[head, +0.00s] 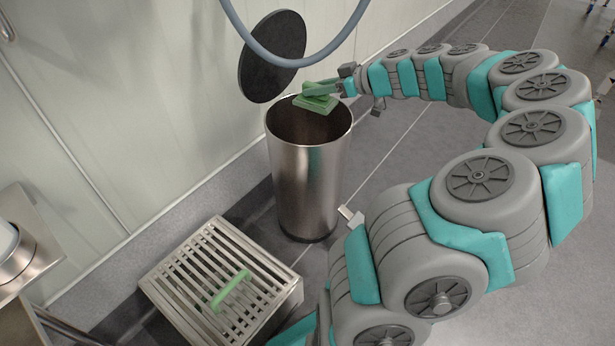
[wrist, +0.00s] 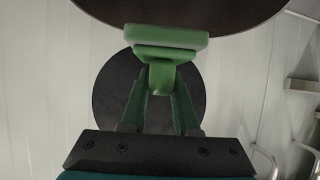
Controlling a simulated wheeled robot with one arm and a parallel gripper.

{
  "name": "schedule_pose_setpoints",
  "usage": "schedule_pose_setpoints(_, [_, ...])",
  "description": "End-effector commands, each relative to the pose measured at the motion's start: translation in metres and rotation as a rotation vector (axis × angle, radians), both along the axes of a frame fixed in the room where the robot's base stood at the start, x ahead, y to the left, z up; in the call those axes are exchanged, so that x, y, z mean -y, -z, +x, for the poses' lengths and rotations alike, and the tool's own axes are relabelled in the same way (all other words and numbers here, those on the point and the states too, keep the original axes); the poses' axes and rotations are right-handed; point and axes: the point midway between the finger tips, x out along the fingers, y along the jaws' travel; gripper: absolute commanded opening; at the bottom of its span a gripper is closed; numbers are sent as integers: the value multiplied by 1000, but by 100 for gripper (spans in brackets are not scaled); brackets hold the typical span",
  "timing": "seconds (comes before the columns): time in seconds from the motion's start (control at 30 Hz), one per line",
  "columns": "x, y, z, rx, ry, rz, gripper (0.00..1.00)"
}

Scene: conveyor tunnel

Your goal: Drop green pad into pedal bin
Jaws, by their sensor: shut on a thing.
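The green pad (head: 318,104) has a handle block on its back and hangs over the open mouth of the steel pedal bin (head: 306,188). My gripper (head: 328,90) reaches in from the right, its fingers shut on the pad's handle. In the wrist view the pad (wrist: 165,42) is ahead of my gripper (wrist: 160,85), with the handle between the fingertips. The bin's round dark lid (head: 272,57) stands raised at the back, and it also shows behind the fingers in the wrist view (wrist: 112,95). The bin's bottom inside is hidden.
A grey-blue hose (head: 297,62) loops above the lid. A pale wall (head: 130,100) runs along the left.

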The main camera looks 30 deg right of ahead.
Motion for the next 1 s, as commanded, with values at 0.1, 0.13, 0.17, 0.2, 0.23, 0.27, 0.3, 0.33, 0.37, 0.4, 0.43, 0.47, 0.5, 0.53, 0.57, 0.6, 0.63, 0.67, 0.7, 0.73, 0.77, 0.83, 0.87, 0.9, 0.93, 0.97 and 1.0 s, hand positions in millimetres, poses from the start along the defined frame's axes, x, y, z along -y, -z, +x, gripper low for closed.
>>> schedule_pose_setpoints(0.1, [0, 14, 0, -2, 0, 5, 0])
schedule_pose_setpoints(0.13, [0, 17, 0, -2, 0, 5, 0])
schedule_pose_setpoints(0.17, [0, 20, 0, -2, 0, 4, 0])
schedule_pose_setpoints(0.2, [0, 24, 0, -1, 0, 4, 0])
schedule_pose_setpoints(0.23, [0, 28, 0, -1, 1, 4, 0])
schedule_pose_setpoints(0.27, [0, 30, 0, -1, 0, 3, 0])
schedule_pose_setpoints(0.3, [0, 34, 0, -1, 2, 4, 0])
schedule_pose_setpoints(0.33, [0, 36, 0, -1, 2, 4, 0])
schedule_pose_setpoints(0.37, [0, 39, 0, 0, 1, 3, 0])
schedule_pose_setpoints(0.4, [0, 42, 0, 0, 1, 2, 0])
schedule_pose_setpoints(0.43, [0, 44, 0, 0, 2, 2, 0])
schedule_pose_setpoints(0.47, [0, 45, 0, -1, 1, 2, 0])
schedule_pose_setpoints(0.5, [-1, 47, 0, -1, 2, 1, 0])
schedule_pose_setpoints(0.53, [-1, 48, 0, 0, 1, 0, 0])
schedule_pose_setpoints(0.57, [-1, 49, 1, 0, 1, 0, 0])
schedule_pose_setpoints(0.6, [-1, 49, 1, 0, 1, 0, 0])
schedule_pose_setpoints(0.63, [-1, 49, 1, 0, 1, 0, 0])
schedule_pose_setpoints(0.67, [-1, 50, 0, 0, 1, 0, 0])
schedule_pose_setpoints(0.7, [-1, 50, 1, 0, 1, 0, 0])
schedule_pose_setpoints(0.73, [-1, 50, 1, 0, 1, 0, 0])
schedule_pose_setpoints(0.77, [-1, 49, 1, 0, 1, 0, 0])
schedule_pose_setpoints(0.83, [0, 49, 1, 0, 1, 0, 0])
schedule_pose_setpoints(0.87, [-1, 49, 0, 0, 1, 0, 33])
schedule_pose_setpoints(0.9, [-1, 49, 1, 0, 1, 0, 37])
schedule_pose_setpoints(0.93, [0, 49, 0, 0, 1, 0, 40])
schedule_pose_setpoints(0.97, [0, 49, 0, 0, 1, 0, 44])
schedule_pose_setpoints(1.0, [-1, 49, 0, 0, 1, 0, 48])
